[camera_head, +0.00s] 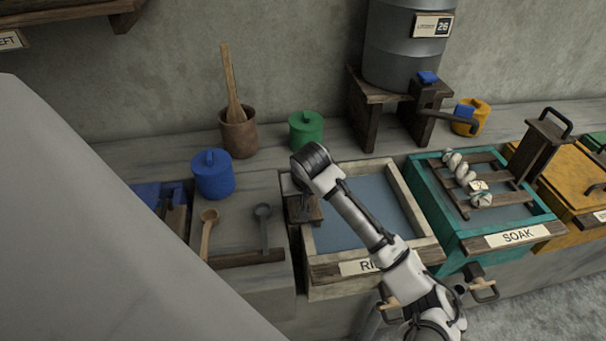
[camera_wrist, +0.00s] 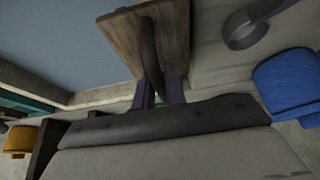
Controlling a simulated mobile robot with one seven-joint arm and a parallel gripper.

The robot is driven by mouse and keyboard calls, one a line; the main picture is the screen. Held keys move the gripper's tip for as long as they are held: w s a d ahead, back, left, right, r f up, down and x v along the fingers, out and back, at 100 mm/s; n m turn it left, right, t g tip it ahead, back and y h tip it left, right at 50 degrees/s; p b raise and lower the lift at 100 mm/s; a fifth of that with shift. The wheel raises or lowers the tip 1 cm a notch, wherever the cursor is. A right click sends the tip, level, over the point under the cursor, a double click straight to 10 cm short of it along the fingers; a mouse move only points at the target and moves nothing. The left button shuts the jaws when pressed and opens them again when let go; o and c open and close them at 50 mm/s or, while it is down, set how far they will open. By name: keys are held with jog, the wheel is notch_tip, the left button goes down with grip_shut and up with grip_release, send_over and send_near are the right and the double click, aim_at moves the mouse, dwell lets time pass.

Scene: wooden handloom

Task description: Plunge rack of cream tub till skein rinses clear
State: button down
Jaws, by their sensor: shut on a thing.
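The cream tub (camera_head: 408,200) stands mid-picture in the head view, full of blue-grey water, its front sign partly hidden by my arm. A wooden rack post (camera_head: 308,211) rises at its left side; the slats of its rack are not visible. In the wrist view the post (camera_wrist: 175,28) carries a dark curved handle (camera_wrist: 148,45). My gripper (camera_wrist: 159,92) is shut on this handle; my wrist hides the grip in the head view. A pale twisted skein (camera_head: 459,167) lies on the slatted rack of the teal tub (camera_head: 427,194), to the right. No skein shows in the cream tub.
Left of the cream tub are a blue lidded pot (camera_head: 213,176) and two ladles (camera_head: 208,228). A green pot (camera_head: 306,130) and a brown pot with a wooden paddle (camera_head: 238,130) stand behind. A metal barrel (camera_head: 400,50) on a wooden stand rises behind the tubs.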

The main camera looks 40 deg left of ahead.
notch_tip(320, 180, up, 14)
jog(key=p, duration=0.9)
jog(key=shift+r, duration=0.25)
jog(key=shift+c, duration=1)
grip_release()
jog(key=shift+f, duration=0.1)
notch_tip(320, 180, up, 7)
jog(key=shift+a, duration=0.15)
